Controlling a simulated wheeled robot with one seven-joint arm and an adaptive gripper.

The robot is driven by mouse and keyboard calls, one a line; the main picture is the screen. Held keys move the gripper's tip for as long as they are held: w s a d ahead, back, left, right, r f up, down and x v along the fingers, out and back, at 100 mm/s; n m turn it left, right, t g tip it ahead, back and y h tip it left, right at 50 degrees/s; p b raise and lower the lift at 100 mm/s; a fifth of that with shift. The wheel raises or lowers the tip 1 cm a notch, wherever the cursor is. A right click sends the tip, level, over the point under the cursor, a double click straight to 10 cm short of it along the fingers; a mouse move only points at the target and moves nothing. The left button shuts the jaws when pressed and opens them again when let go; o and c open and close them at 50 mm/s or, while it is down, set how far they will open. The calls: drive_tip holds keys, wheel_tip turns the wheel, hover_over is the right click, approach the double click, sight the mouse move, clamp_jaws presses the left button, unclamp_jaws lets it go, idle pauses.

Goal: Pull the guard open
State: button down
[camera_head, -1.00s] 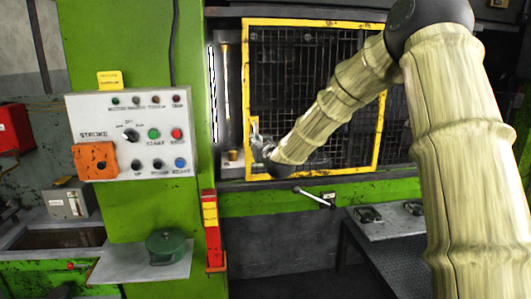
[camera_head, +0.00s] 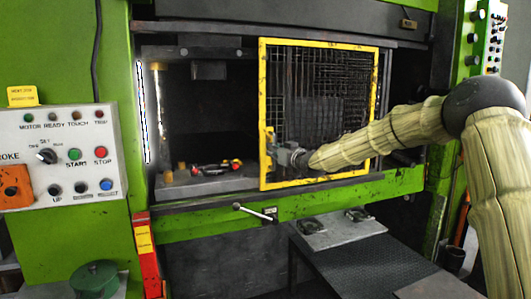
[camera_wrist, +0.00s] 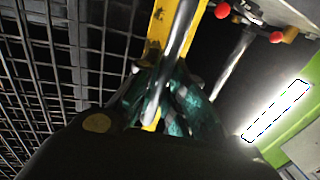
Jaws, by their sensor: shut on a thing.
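The guard is a wire mesh panel in a yellow frame (camera_head: 319,43). It covers the right part of the press opening, and the left part is uncovered. In the wrist view its yellow frame edge (camera_wrist: 158,38) runs beside the mesh. A grey metal handle bar (camera_wrist: 178,42) stands off that edge. My gripper (camera_head: 277,152) is at the guard's left frame edge, low down. In the wrist view my gripper (camera_wrist: 162,98) is shut around the handle bar. The exact finger contact is partly hidden by the dark gripper body.
Inside the opening, a part with red ends (camera_head: 212,168) lies on the bed. A control panel (camera_head: 62,158) is at left. A lever (camera_head: 252,211) sticks out below the opening, and a table (camera_head: 340,231) stands in front of the press.

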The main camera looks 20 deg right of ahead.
drive_tip(key=shift+d, duration=2.2)
drive_tip(key=shift+f, duration=0.1)
drive_tip(key=c, duration=1.5)
unclamp_jaws()
drive_tip(key=shift+d, duration=0.1)
drive_tip(key=shift+v, duration=5.95)
